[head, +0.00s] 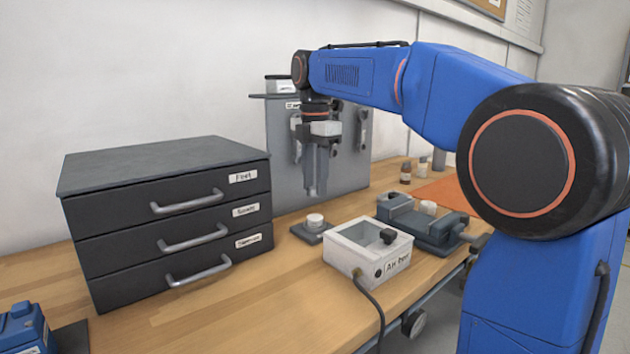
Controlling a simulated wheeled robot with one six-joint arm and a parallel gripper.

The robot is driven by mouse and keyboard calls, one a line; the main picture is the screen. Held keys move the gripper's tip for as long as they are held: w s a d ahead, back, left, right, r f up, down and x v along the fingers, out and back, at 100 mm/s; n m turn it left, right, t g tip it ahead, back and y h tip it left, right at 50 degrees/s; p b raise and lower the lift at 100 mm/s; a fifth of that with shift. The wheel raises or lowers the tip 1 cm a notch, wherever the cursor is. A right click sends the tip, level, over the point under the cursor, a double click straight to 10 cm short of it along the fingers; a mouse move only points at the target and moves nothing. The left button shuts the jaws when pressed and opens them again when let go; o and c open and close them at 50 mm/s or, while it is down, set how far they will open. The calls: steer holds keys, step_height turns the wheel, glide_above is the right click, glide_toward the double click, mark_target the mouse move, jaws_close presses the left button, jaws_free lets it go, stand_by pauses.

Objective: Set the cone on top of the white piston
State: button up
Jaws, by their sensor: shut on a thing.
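My gripper (317,188) points straight down in front of the grey panel, with its fingers close together. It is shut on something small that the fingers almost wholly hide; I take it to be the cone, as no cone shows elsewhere. Below the fingertips, a short white cylinder (314,219) stands upright on a small dark grey base; it looks like the white piston. A clear gap separates the fingertips from it. Another small white cylinder (428,207) shows by the grey vise-like fixture at the right, so which is the piston is not certain.
A dark drawer cabinet (165,215) with several handles stands at the left. A white open-topped box (367,250) with a cable sits at the front, near the grey fixture (425,228). A grey upright panel (285,165) stands behind. Small bottles (406,173) and an orange mat (450,193) lie farther right.

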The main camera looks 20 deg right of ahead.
glide_above(315, 217)
steer(key=shift+f, duration=2.3)
steer(key=shift+f, duration=0.65)
stand_by(0.7)
steer(key=o, duration=1.6)
steer(key=shift+r, duration=3.5)
